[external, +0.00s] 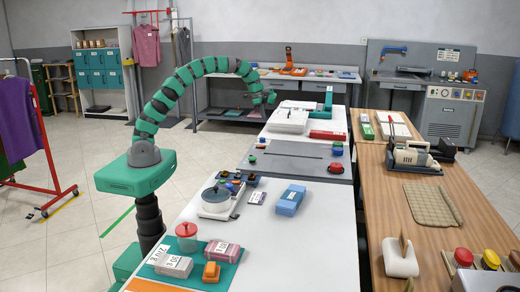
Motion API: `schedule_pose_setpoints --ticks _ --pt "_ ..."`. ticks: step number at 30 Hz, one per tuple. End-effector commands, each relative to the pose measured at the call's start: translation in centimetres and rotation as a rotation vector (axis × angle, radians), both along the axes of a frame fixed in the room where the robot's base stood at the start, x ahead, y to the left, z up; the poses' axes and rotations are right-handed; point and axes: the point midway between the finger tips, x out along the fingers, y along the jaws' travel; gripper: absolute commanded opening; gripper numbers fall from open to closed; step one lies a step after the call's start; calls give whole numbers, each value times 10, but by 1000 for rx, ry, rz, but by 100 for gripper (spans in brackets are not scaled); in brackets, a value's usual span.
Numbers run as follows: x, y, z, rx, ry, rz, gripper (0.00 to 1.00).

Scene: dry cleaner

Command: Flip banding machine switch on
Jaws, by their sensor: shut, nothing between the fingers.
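My gripper (271,97) is at the end of the green and black arm, above the far left part of the white table. It is shut and empty, small in the picture. A grey flat top with a dark slot (292,156) lies in the middle of the table run and may be the banding machine.
Near my gripper are white stacked sheets (288,119) and a teal upright piece (328,99). A wooden table (450,205) runs along the right.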

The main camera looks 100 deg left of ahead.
Motion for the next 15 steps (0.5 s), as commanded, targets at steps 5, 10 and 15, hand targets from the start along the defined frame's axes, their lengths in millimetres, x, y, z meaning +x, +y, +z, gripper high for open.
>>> schedule_pose_setpoints --ticks 5,10,15 --pt "-23 22 -33 -31 48 4 0" --pt "-31 29 -42 -41 63 3 0" --pt "-32 29 -42 -42 64 3 0"
